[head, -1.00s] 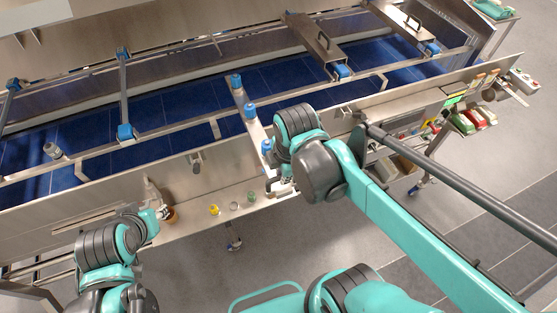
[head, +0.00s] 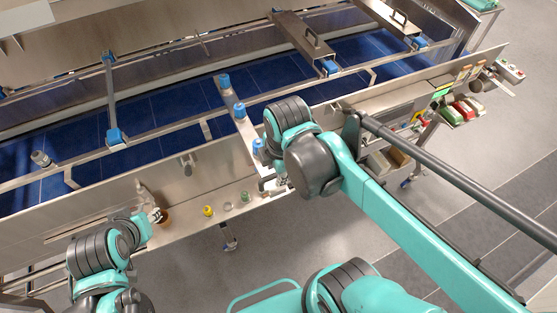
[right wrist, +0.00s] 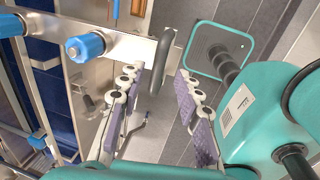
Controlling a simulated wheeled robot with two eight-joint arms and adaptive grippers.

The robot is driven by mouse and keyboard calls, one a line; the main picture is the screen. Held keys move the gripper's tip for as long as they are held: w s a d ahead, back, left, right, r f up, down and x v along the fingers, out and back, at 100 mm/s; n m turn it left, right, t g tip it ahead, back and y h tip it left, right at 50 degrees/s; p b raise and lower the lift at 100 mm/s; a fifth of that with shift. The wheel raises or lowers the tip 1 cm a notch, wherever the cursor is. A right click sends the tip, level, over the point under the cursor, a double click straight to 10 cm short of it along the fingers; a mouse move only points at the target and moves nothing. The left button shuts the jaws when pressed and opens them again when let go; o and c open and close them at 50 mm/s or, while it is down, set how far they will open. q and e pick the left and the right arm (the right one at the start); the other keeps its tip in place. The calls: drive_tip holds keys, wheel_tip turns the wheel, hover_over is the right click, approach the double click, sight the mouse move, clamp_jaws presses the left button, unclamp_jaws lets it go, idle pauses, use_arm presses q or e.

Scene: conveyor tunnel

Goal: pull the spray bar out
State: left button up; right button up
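The spray bar (head: 247,131) is a pale steel beam with blue nozzles. It lies across the blue belt and reaches the near side wall. My right gripper (right wrist: 162,72) is open, with one finger on each side of the handle and gaps visible. In the head view my right arm mostly hides this gripper (head: 277,186). My left gripper (head: 157,214) is by the near ledge at left, small and partly hidden.
A brown cup (head: 164,216), a yellow item (head: 208,210) and small jars stand on the near ledge. Coloured bins (head: 462,110) hang at right. The floor in front is open.

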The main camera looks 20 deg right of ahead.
wheel_tip(320, 180, up, 10)
drive_tip(key=s, duration=0.2)
drive_tip(key=shift+s+r, duration=0.2)
drive_tip(key=shift+s, duration=0.05)
